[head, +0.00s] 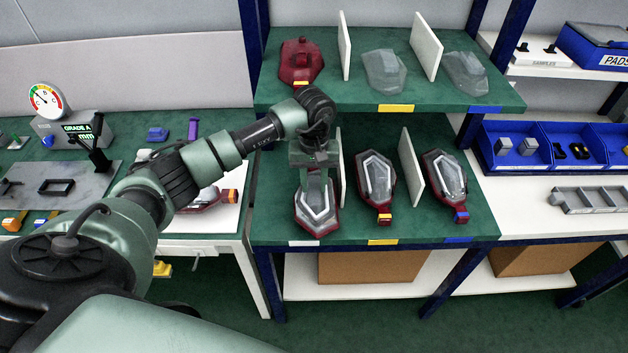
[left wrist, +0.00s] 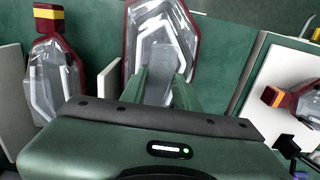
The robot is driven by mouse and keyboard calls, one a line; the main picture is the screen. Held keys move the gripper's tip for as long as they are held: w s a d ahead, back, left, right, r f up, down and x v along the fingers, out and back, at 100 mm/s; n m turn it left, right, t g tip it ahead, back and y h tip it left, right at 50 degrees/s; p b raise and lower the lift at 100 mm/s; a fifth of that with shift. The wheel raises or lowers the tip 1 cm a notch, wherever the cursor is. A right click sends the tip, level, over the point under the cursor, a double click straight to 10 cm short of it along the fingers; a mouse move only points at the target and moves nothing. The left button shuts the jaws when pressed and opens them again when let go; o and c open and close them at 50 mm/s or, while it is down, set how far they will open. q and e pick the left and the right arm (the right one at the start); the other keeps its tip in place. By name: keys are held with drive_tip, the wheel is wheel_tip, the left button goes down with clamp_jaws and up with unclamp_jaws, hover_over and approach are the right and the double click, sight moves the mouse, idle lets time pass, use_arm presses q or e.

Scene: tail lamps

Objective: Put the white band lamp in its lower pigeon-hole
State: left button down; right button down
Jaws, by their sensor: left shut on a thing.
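A tail lamp (head: 316,212) with a dark red rim and clear lens is in the lower left pigeon-hole, above the white label (head: 303,243). My left gripper (head: 314,168) is shut on its far end, which hides any band. In the left wrist view the fingers of my left gripper (left wrist: 163,85) straddle this lamp (left wrist: 160,25). I cannot tell whether the lamp rests on the green shelf (head: 270,225) or hangs just above it. My right gripper is not in view.
A white divider (head: 407,165) separates the yellow-banded lamp (head: 376,180) from the blue-banded lamp (head: 444,180). Above are a red lamp (head: 300,62) and two clear ones (head: 384,72). An orange-banded lamp (head: 229,196) lies on the left table.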

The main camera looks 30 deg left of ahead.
use_arm(q)
drive_tip(key=shift+f, duration=0.15)
drive_tip(key=c, duration=1.3)
unclamp_jaws()
drive_tip(key=shift+o, duration=1.2)
